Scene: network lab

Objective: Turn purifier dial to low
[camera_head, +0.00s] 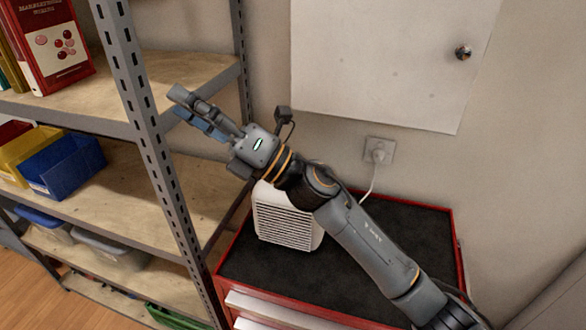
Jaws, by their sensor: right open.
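The white purifier (286,221), with a slatted front, stands upright on the dark top of a red tool cabinet. My right arm crosses in front of its upper right part, and no dial can be made out. My right gripper (189,109) is open, above and to the left of the purifier, its fingers pointing up and left towards the shelf post. It appears apart from the purifier and holds nothing I can see. My left gripper is not in view.
A grey metal shelf post (155,150) stands close to my right gripper. The shelves hold a red book (50,45) and a blue bin (65,165). A white wall panel (385,60) and a socket (379,151) with a plugged-in cord are behind the red cabinet (335,318).

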